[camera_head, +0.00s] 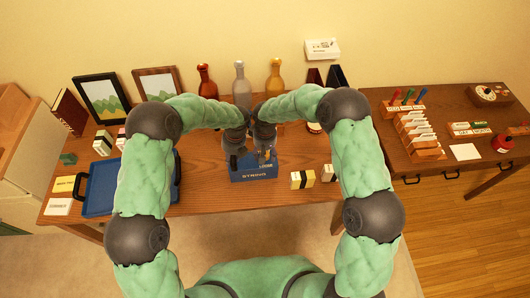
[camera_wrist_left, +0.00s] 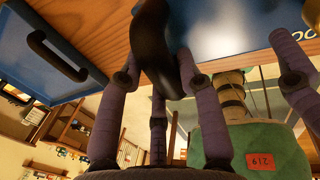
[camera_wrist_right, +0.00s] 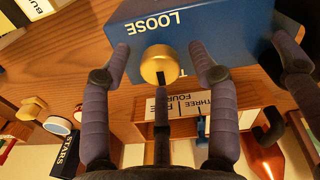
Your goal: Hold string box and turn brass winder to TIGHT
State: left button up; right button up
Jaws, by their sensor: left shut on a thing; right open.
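The blue string box (camera_head: 253,173) stands near the front edge of the wooden desk. Its blue side also shows in the left wrist view (camera_wrist_left: 232,22). In the right wrist view, its face (camera_wrist_right: 225,22) reads LOOSE, and the other label is mostly hidden. The brass winder (camera_wrist_right: 160,65) sticks out of that face. My left gripper (camera_head: 234,154) is shut on the box's black handle (camera_wrist_left: 160,45). My right gripper (camera_wrist_right: 161,48) is open, with its fingers on either side of the brass winder, gaps showing on both sides.
A blue tray (camera_head: 84,196) lies to the left on the desk. Small yellow-and-white boxes (camera_head: 302,179) stand right of the string box. Bottles (camera_head: 241,85) stand behind my grippers. A second table (camera_head: 400,158) with card racks is at right.

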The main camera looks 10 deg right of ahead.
jog(key=c, duration=1.2)
jog(key=shift+o, duration=0.2)
jog(key=shift+n, duration=0.4)
jog(key=o, duration=1.2)
jog(key=shift+c, duration=0.2)
jog(key=shift+r, duration=0.15)
notch_tip(320, 180, up, 12)
